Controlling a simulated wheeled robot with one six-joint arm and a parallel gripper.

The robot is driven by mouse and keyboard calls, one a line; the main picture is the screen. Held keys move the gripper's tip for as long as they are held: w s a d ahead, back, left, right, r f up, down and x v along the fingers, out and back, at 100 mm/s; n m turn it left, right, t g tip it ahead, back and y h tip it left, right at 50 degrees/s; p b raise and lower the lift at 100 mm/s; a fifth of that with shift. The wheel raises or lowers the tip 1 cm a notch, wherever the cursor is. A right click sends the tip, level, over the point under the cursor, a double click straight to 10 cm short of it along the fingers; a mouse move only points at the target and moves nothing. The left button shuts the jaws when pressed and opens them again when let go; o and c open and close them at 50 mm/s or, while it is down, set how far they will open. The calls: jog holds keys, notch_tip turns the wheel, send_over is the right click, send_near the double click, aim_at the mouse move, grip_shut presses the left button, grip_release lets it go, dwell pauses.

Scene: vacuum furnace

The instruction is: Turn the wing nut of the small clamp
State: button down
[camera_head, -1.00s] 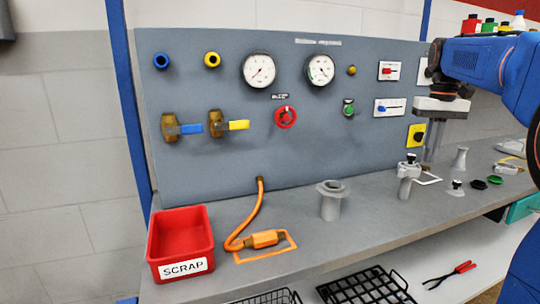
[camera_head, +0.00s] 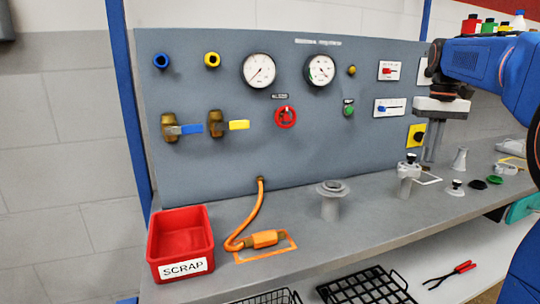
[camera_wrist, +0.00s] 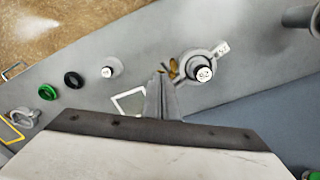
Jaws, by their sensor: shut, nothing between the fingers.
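The small clamp is a grey ring around the top of a short pipe stub (camera_head: 408,180), under a black part with a white labelled top. In the wrist view the clamp (camera_wrist: 217,52) surrounds that black part (camera_wrist: 198,76), and a small brass wing nut (camera_wrist: 173,69) sticks out at its left. My gripper (camera_wrist: 162,80) is shut and empty, pointing down. Its tips appear just beside the wing nut in the wrist view; I cannot tell whether they touch it. In the head view my gripper (camera_head: 430,158) is to the right of the stub, and the wing nut cannot be made out.
A wider flanged stub (camera_head: 331,203) stands to the left and a grey cone-shaped piece (camera_head: 460,158) to the right. The upright panel (camera_head: 330,150) is close behind.

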jog(key=shift+f, duration=0.65)
dwell(0.4)
notch_tip(320, 180, up, 8)
dwell(1.2)
